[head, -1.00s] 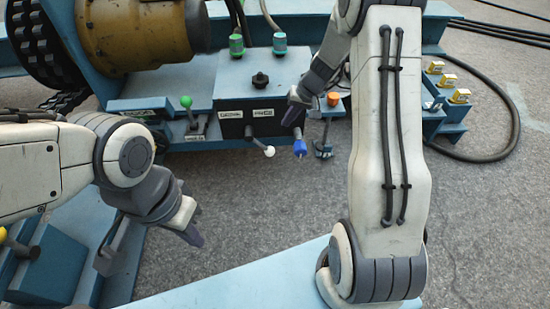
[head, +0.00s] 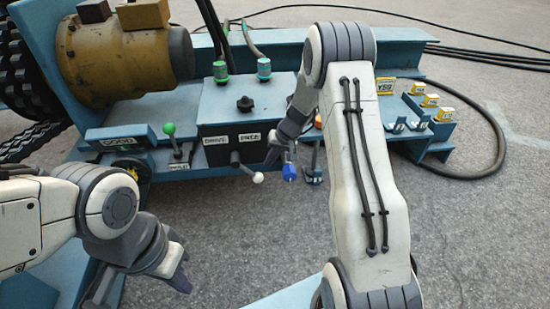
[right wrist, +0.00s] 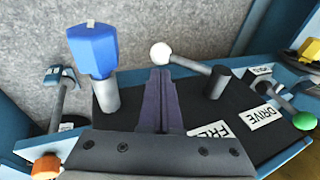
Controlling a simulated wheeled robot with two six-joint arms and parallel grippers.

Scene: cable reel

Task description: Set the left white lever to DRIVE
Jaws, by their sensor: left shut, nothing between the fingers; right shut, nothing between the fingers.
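The white-knobbed lever (head: 258,177) sticks out from the dark front panel of the blue control box, its arm slanting right and down from its pivot. A DRIVE label (head: 216,140) is on the left above it, a FREE label (head: 249,137) on the right; the knob is on the FREE side. In the right wrist view the white knob (right wrist: 160,53) is just beyond the tips of my right gripper (right wrist: 158,78). That gripper (head: 271,155) is shut and empty; I cannot tell whether it touches the knob. My left gripper (head: 182,280) is shut and empty, low at left.
A blue-capped handle (head: 289,172) is close to the right of the white lever; it also shows in the wrist view (right wrist: 92,50). A green-knobbed lever (head: 170,130) stands left, an orange-knobbed one (head: 318,122) right. A black knob (head: 245,103) is on the box top.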

